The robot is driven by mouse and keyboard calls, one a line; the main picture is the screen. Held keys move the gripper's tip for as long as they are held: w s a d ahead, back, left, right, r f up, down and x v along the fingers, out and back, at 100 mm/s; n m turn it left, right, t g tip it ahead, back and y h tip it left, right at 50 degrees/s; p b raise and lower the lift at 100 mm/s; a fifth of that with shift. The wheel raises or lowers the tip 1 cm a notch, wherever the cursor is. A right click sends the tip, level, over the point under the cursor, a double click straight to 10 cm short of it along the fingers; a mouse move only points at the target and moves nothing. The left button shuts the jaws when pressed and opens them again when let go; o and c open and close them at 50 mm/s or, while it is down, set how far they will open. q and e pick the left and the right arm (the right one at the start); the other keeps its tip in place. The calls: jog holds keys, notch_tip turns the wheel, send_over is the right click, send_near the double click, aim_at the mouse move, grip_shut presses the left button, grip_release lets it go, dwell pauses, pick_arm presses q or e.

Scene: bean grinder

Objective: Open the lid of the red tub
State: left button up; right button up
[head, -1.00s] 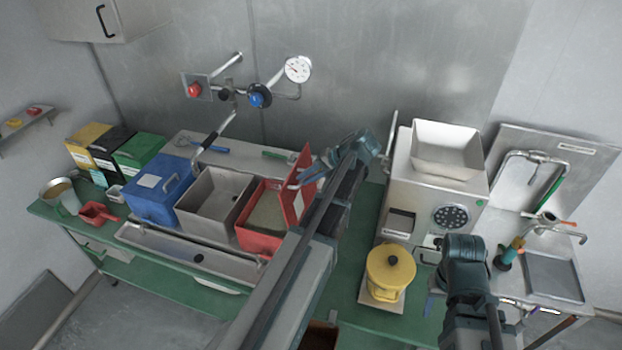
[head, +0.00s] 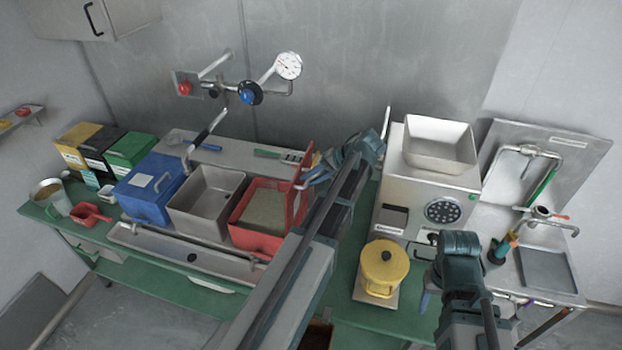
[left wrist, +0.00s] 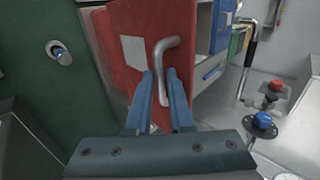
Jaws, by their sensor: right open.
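The red tub (head: 252,240) stands at the right end of the row of bins, with brown grounds-like material inside. Its red lid (head: 302,190) stands upright, open, along the tub's right side. In the left wrist view the lid's outer face (left wrist: 122,28) shows a pale label and a grey bar handle (left wrist: 166,48). My left gripper (head: 311,176) is at the lid's outer side. Its blue fingers (left wrist: 162,80) are a little apart, close to the handle; contact is unclear. My right gripper (head: 426,298) is low beside the yellow canister, mostly hidden by its arm, and open.
A grey open bin (head: 176,206) and a blue lidded tub (head: 134,190) stand left of the red tub. The steel grinder (head: 408,165) and yellow canister (head: 380,262) are to the right. A pipe with a gauge (head: 288,66) is on the back wall.

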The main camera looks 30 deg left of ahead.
pick_arm(q)
jog(key=o, duration=0.3)
jog(key=shift+w+a+f, duration=0.1)
jog(key=shift+w+a, duration=0.05)
jog(key=p+v, duration=1)
jog(key=v, duration=0.4)
jog(key=s+d+f+m+h+b, duration=0.2)
jog(key=s+d+f+b, duration=0.4)
jog(key=f, duration=0.3)
jog(key=s+d+f+m+t+h+b, duration=0.1)
jog(key=s+d+f+m+h+b, duration=0.1)
jog(key=s+d+f+b, duration=0.5)
jog(key=s+d+f+m+h+b, duration=0.2)
jog(key=s+d+f+b, duration=0.5)
jog(key=f, duration=0.6)
jog(key=shift+d+m+t+h+b, duration=0.35)
jog(key=shift+d+h+b, duration=0.5)
jog(key=shift+b, duration=0.65)
